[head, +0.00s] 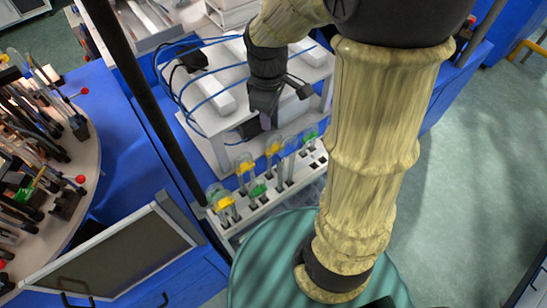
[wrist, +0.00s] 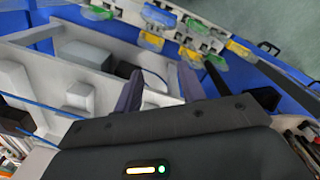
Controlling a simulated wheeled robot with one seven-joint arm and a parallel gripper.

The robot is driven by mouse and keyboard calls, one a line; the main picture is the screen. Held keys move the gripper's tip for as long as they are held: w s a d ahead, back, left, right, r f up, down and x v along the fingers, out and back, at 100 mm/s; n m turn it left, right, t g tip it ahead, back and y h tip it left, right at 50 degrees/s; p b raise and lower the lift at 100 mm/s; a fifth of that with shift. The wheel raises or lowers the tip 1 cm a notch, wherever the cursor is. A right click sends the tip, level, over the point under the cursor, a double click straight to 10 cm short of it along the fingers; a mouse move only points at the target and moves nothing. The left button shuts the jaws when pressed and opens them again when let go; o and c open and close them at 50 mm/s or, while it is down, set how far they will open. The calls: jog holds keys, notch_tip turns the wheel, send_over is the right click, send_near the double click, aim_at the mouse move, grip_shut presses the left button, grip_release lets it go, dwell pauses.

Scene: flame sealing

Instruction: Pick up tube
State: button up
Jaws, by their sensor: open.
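A white rack (head: 270,204) in the middle of the head view holds several upright clear tubes with yellow or green parts. One yellow-marked tube (head: 243,165) and another yellow one (head: 272,148) stand in its back row. A green one (head: 310,137) is at the right end. My gripper (head: 267,122) is behind the rack, over the white apparatus, apart from the tubes. In the wrist view my gripper (wrist: 160,90) is open with nothing between its fingers. Yellow tubes (wrist: 151,41) and green tubes (wrist: 215,62) show beyond the fingertips. My arm hides part of the rack's right side.
The white apparatus (head: 218,125) with blue cables (head: 185,100) stands right behind the rack. A dark-screened monitor (head: 112,262) is at front left. A round table (head: 88,160) crowded with tools is at left. Open floor (head: 465,190) lies to the right.

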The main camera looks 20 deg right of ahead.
jog(key=w+r+n+g+b, duration=0.1)
jog(key=w+n, duration=0.4)
jog(key=n, duration=0.6)
jog(key=shift+w+d+r+g, duration=0.15)
jog(key=shift+w+r+g, duration=0.35)
jog(key=shift+r, duration=0.65)
jog(key=shift+s, duration=0.15)
jog(key=p, duration=0.1)
send_near(273, 137)
jog(key=f, duration=0.5)
jog(key=shift+s+f, duration=0.25)
jog(key=shift+f, duration=0.1)
jog(key=shift+f, duration=0.1)
jog(key=f+p, duration=0.1)
jog(key=f, duration=0.1)
jog(key=s+f, duration=0.1)
jog(key=f, duration=0.2)
jog(key=shift+d+p, duration=0.2)
jog(key=shift+p, duration=0.15)
